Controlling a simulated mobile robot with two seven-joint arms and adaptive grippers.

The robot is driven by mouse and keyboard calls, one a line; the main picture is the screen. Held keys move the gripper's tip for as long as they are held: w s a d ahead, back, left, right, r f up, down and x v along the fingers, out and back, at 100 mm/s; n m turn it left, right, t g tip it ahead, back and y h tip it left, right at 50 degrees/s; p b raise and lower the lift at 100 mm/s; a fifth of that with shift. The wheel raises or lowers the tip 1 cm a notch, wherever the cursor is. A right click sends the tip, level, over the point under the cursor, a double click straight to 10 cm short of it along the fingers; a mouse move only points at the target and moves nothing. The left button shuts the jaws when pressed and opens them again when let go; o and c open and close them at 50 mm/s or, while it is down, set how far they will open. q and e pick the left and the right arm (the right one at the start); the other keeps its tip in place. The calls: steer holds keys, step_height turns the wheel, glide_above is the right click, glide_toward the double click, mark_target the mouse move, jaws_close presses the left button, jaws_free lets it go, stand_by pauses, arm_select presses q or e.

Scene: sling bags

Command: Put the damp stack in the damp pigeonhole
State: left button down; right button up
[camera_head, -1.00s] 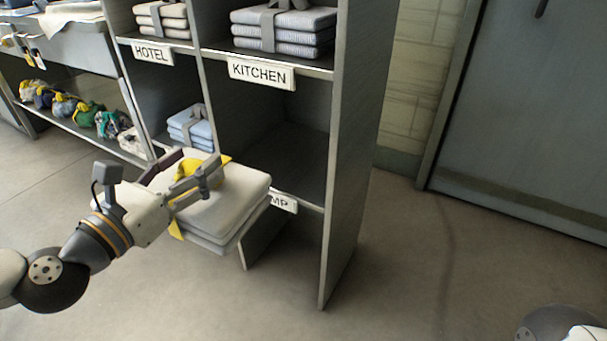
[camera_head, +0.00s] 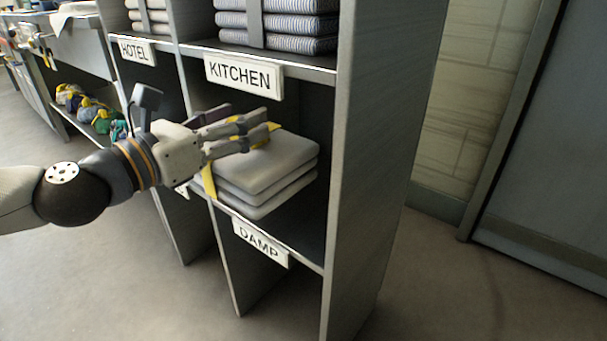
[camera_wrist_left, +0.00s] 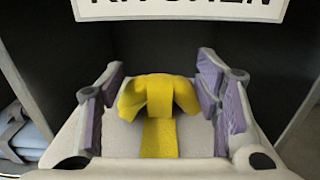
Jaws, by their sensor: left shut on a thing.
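The damp stack (camera_head: 265,178) is several folded white-grey cloths bound with a yellow strap. It is inside the damp pigeonhole (camera_head: 300,240), the compartment above the DAMP label (camera_head: 261,242) and below the KITCHEN label. My left gripper (camera_head: 262,134) is shut on the yellow strap's knot on top of the stack. In the left wrist view the yellow knot (camera_wrist_left: 160,95) lies between the purple-padded fingers. I cannot tell whether the stack's underside touches the shelf floor. My right gripper is not in view.
The KITCHEN label (camera_head: 243,75) hangs just above my left gripper, under a shelf with striped folded cloths (camera_head: 290,25). The HOTEL compartment is to the left. The unit's right side panel (camera_head: 375,150) stands close to the stack. Floor on the right is clear.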

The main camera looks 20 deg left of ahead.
arm_select(q)
steer(key=w+d+f+b, duration=0.5)
steer(key=w+f, duration=0.4)
steer(key=f, duration=0.2)
steer(key=shift+w+f+b, duration=0.15)
steer(key=shift+b, duration=0.2)
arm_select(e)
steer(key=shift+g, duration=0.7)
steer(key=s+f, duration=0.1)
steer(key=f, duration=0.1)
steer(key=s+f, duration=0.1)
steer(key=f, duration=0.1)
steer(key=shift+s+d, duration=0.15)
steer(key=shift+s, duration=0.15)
arm_select(q)
steer(key=c, duration=0.5)
jaws_free()
steer(key=shift+f, duration=0.1)
steer(key=p+v, duration=0.1)
steer(key=v, duration=1.1)
steer(key=shift+p, duration=0.3)
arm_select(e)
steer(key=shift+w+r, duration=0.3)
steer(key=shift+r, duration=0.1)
